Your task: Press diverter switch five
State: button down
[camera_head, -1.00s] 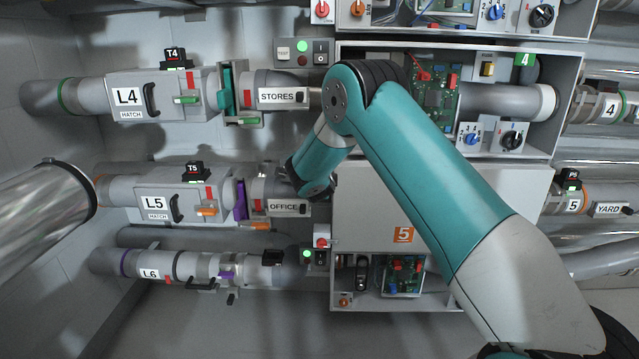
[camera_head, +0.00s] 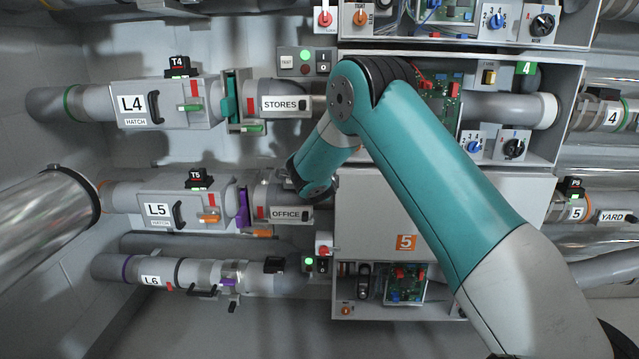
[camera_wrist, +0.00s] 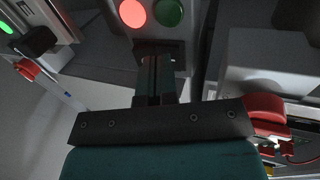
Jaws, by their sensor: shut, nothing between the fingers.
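In the wrist view my gripper (camera_wrist: 158,62) is shut and empty. Its tips are close against a grey panel, just below a lit red lamp (camera_wrist: 132,13) and a dark green lamp (camera_wrist: 168,12). The part of the panel behind the tips is hidden, and I cannot tell whether they touch it. In the head view my arm covers the panel of the fifth line and the gripper tips. The OFFICE tube (camera_head: 289,213) runs from L5 (camera_head: 157,210) toward this spot. The white cabinet marked 5 (camera_head: 370,215) stands to its right.
Above is the row-four switch panel (camera_head: 303,61) with a green lamp and a rocker. Below is a similar row-six panel (camera_head: 316,264), its green lamp lit. In the wrist view a grey box (camera_wrist: 265,70) and a red part (camera_wrist: 266,110) lie close on the right.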

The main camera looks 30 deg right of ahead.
jog(key=b+v, duration=0.1)
jog(key=v, duration=1.2)
jog(key=shift+r, duration=0.35)
jog(key=s+a+n+g+y, duration=0.4)
jog(key=s+a+n, duration=0.3)
jog(key=s+n, duration=0.3)
jog(key=s+a+r+n+g+y, duration=0.1)
jog(key=s+a+n+g+y, duration=0.2)
jog(key=s+a+n, duration=0.5)
jog(key=s+a+r+n+g+y, duration=0.1)
jog(key=s+a+n+g+y, duration=0.3)
jog(key=s+n, duration=1)
jog(key=s+a+y, duration=0.1)
jog(key=s+a, duration=0.2)
jog(key=s, duration=0.1)
jog(key=shift+s+a+r+g, duration=0.2)
jog(key=shift+s+a+g, duration=0.05)
jog(key=shift+s+g, duration=0.05)
